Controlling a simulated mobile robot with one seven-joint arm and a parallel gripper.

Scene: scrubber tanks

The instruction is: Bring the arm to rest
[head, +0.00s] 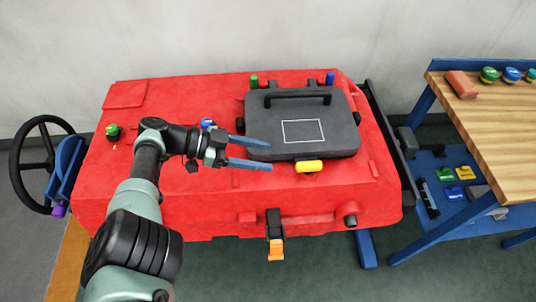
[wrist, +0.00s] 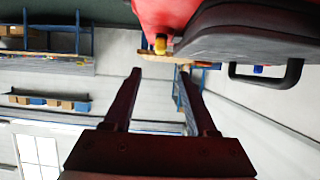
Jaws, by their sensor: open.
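My gripper (head: 258,154) is open and empty in the head view, its two blue fingers pointing right, apart from each other. It is held over the red scrubber body (head: 190,215), by the left edge of the dark grey lid (head: 345,135). In the wrist view my gripper (wrist: 160,75) shows as two dark fingers spread apart with nothing between them. The lid (wrist: 250,30) also shows there at the upper right, with its black handle (wrist: 268,82). In the head view a yellow latch (head: 309,166) sits at the lid's front edge. I cannot tell the finger height above the body.
A wooden-topped workbench (head: 515,125) stands at the right, with a brown block (head: 462,85) and several coloured caps. A black steering wheel (head: 20,165) is at the left. An orange latch (head: 276,249) hangs on the front. Open floor (head: 320,275) lies in front.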

